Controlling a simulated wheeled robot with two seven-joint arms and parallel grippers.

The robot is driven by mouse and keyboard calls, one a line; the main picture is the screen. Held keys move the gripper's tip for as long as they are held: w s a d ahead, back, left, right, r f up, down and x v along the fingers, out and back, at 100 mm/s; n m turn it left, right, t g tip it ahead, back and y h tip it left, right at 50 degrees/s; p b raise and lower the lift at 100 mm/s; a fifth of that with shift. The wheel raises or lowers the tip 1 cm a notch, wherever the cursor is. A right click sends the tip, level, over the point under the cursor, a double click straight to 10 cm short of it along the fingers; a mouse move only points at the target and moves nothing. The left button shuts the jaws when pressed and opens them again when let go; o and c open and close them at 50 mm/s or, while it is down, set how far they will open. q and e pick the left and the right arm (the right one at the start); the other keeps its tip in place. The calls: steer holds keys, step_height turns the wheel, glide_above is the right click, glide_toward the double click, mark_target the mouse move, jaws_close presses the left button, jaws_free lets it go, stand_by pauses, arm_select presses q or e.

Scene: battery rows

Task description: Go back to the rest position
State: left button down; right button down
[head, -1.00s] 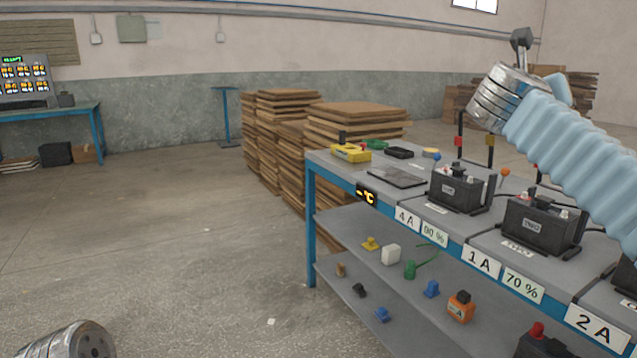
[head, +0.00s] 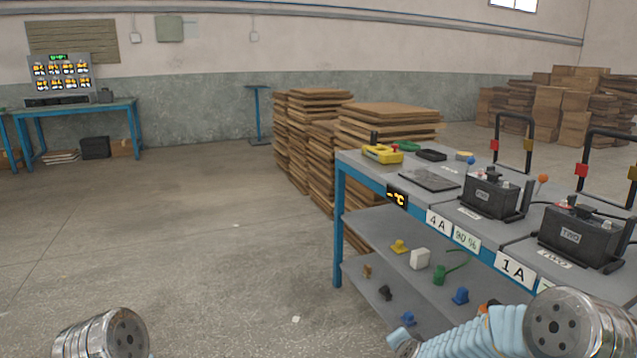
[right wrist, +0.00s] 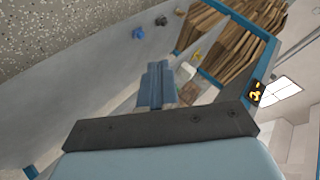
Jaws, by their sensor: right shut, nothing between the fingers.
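My right arm comes in at the lower right of the head view, bent low in front of the battery bench (head: 365,171); its gripper is hidden there. In the right wrist view my right gripper (right wrist: 157,72) shows with its blue fingers together and nothing between them. The lower shelf and small parts of the bench show beyond it. My left arm shows only as a metal joint at the bottom left of the head view, and its gripper is out of frame.
Two black batteries (head: 494,193) (head: 577,236) stand on the bench top. A yellow meter (head: 381,154) lies at its far end. Stacked boards (head: 385,124) stand behind it. A blue desk (head: 75,112) is at the far left. The floor (head: 200,240) left of the bench is clear.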

steer(key=s+a+f+n+g+y, duration=0.2)
steer(key=s+a+f+n+g, duration=0.1)
steer(key=s+f, duration=0.5)
steer(key=s+a+f+n+g+y, duration=0.1)
steer(key=s+a+f+n+g, duration=0.2)
steer(key=s+f, duration=0.5)
steer(key=s+a+f+n+g+y, duration=0.1)
steer(key=s+a+f+n+g, duration=0.1)
steer(key=s, duration=0.6)
steer(key=s+a+f+n+g+y, duration=0.1)
steer(key=s+f+g, duration=0.1)
steer(key=s, duration=0.7)
steer(key=shift+a+n+g, duration=0.3)
steer(key=shift+a+n, duration=0.05)
steer(key=shift+n, duration=0.05)
steer(key=shift+d, duration=0.1)
